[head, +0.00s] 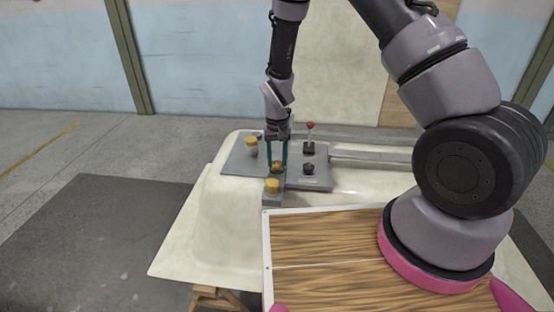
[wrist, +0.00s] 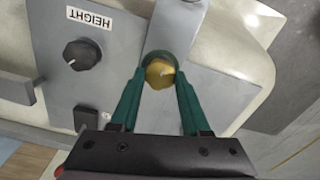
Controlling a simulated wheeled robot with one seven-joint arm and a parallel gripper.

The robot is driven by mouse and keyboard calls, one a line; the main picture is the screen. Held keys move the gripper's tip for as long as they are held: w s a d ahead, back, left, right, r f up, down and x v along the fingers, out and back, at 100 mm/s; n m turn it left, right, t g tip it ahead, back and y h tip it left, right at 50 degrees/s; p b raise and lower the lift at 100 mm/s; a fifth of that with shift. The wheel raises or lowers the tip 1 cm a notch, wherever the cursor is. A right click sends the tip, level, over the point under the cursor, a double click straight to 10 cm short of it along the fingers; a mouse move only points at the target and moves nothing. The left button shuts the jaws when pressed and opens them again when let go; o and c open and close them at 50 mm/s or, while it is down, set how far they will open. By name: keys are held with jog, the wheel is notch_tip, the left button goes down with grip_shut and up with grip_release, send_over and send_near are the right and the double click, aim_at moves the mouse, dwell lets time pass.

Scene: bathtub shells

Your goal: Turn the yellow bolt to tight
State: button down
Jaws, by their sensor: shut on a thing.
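A yellow bolt (wrist: 159,73) shows at the tips of my gripper (wrist: 156,65) in the wrist view, between its two green fingers. My gripper is shut on this bolt, and the arm comes down on it from above. In the head view my gripper (head: 277,163) stands over the grey plate (head: 240,160), with the held bolt (head: 277,167) low between the fingers. Two more yellow pieces show there: one (head: 251,142) behind to the left and one (head: 272,185) in front on a grey block. I cannot tell how tight the held bolt is.
A red-tipped lever (head: 310,126) and a black knob (head: 308,168) stand right of my gripper. The wrist view shows a black knob (wrist: 82,54) beside a HEIGHT label (wrist: 89,17). The plate lies on a cream tub shell (head: 200,230). Floor at left is clear.

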aim_at(277, 162)
jog(key=shift+c, duration=1.9)
grip_release()
jog(key=shift+r, duration=0.1)
notch_tip(277, 162, up, 11)
jog(key=shift+f, duration=0.2)
jog(key=shift+r, duration=0.1)
